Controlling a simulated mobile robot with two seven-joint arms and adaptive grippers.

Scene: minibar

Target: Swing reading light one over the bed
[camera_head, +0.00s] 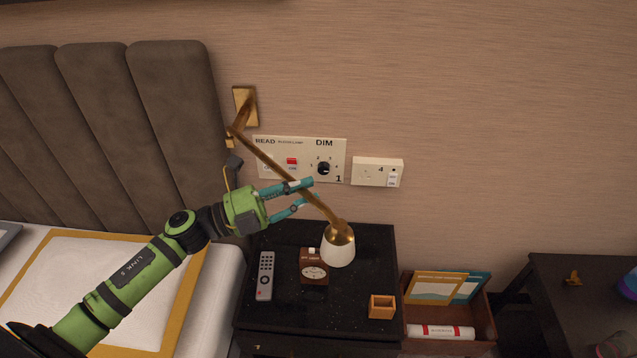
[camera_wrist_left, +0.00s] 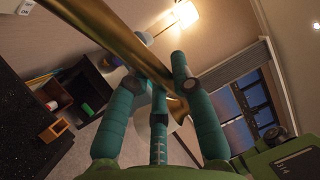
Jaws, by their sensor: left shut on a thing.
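The reading light is a brass arm (camera_head: 275,165) on a brass wall plate (camera_head: 245,105), ending in a brass and white lamp head (camera_head: 338,246). The head hangs over the nightstand (camera_head: 345,305), right of the bed. My left gripper (camera_head: 308,191) is shut on the light's arm, a little above the head, with a teal finger on either side. In the left wrist view the brass arm (camera_wrist_left: 112,32) runs across the teal fingers of my left gripper (camera_wrist_left: 157,75). The bed (camera_head: 215,300) with its padded headboard (camera_head: 140,120) is at the left. My right gripper is not in view.
A wall panel (camera_head: 330,150) with a red switch and a DIM dial sits behind the light's arm. A remote (camera_head: 265,275), a brown clock (camera_head: 314,270) and a small wooden box (camera_head: 381,306) stand on the nightstand. An open crate (camera_head: 450,347) is to its right.

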